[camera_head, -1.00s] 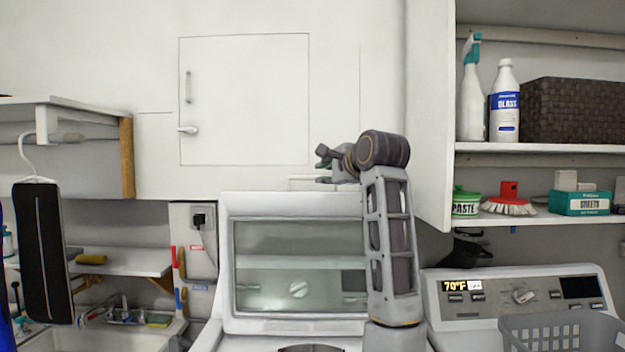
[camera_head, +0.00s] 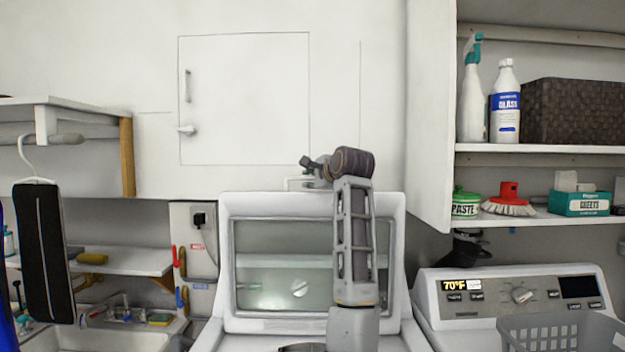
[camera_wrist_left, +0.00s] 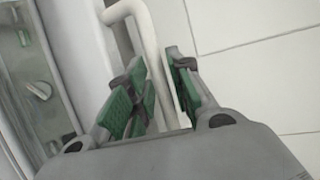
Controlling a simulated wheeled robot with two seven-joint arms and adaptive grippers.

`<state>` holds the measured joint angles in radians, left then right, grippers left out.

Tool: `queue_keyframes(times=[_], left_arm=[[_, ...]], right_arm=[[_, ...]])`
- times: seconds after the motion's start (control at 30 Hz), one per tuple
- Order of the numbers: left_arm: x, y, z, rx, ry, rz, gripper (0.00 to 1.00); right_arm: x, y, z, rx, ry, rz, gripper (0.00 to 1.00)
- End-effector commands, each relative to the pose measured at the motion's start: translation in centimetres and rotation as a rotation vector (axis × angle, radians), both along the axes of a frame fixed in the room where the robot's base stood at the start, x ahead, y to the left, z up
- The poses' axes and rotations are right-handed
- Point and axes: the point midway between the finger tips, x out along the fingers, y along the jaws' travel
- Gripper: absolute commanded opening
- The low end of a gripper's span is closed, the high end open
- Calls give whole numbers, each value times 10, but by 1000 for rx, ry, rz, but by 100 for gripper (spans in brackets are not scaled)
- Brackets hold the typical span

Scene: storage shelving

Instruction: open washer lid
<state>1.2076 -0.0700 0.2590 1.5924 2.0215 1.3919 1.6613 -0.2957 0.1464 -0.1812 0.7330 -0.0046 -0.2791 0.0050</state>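The washer lid (camera_head: 383,212) is white with a wide glass window (camera_head: 280,280). It stands raised, almost upright, at the back of the washer in the head view. A thin white bar handle (camera_head: 290,184) sits at its top edge, partly behind my arm. My left gripper (camera_head: 309,173) is at this handle. In the left wrist view, its green-padded fingers (camera_wrist_left: 158,92) lie on both sides of the white bar (camera_wrist_left: 146,34), with some room between them; firm contact does not show. My right gripper is not in view.
A second appliance with a control panel (camera_head: 525,293) and a grey basket (camera_head: 565,328) stands at the right. Shelves with a spray bottle (camera_head: 472,105) are above it. A white cabinet (camera_head: 245,100) is behind the lid.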

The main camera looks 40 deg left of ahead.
Motion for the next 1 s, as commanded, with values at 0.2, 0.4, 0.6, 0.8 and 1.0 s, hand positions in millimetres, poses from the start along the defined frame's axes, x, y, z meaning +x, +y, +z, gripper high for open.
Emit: queue_keyframes(times=[0.2,0.4,0.6,0.8,1.0], left_arm=[[2,5,-1,0,0,0,22],[2,4,-1,0,0,0,22],[2,4,-1,0,0,0,0],[2,4,-2,-1,0,0,0],[2,3,-2,1,-2,0,0]], right_arm=[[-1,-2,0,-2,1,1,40],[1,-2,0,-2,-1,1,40],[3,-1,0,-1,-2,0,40],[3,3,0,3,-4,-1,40],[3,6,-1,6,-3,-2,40]])
